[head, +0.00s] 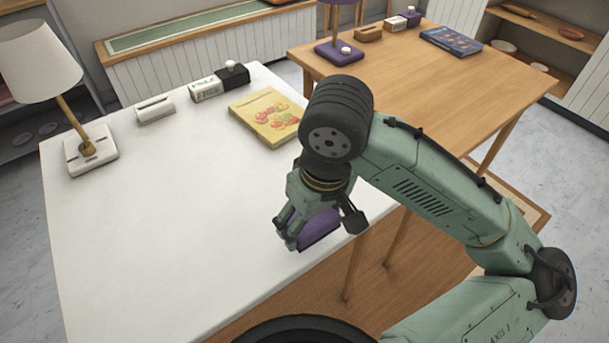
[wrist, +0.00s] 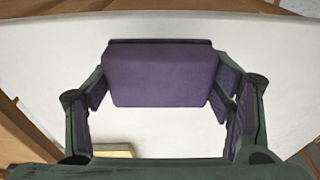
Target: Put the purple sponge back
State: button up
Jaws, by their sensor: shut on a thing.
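The purple sponge (head: 320,230) is a rounded block at the right front edge of the white table (head: 160,230). My gripper (head: 318,220) is around it, low over or at the tabletop. In the wrist view the sponge (wrist: 160,75) fills the space between the two fingers of my gripper (wrist: 160,95), with a finger pad at each side of it. In the head view my gripper hides part of the sponge. I cannot tell whether the sponge touches the tabletop.
A yellow book (head: 268,117) lies behind my gripper. A lamp (head: 88,155), a white holder (head: 155,109) and a small lettered box (head: 207,89) stand along the white table's far side. A wooden table (head: 440,85) stands behind right. The white table's left and front are clear.

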jog(key=p, duration=0.1)
jog(key=w+r+p, duration=0.1)
jog(key=p, duration=0.1)
jog(key=shift+a, duration=0.2)
jog(key=w, duration=0.2)
jog(key=w+f, duration=0.1)
jog(key=w, duration=0.4)
jog(key=shift+w+a+f, duration=0.4)
jog(key=shift+f+p, duration=0.5)
jog(key=shift+f, duration=1.3)
jog(key=shift+f, duration=0.3)
jog(key=o, duration=1.1)
jog(key=shift+r, duration=0.1)
notch_tip(320, 180, up, 12)
jog(key=s+d, duration=0.1)
jog(key=shift+s+r+b, duration=0.15)
jog(key=shift+b, duration=0.15)
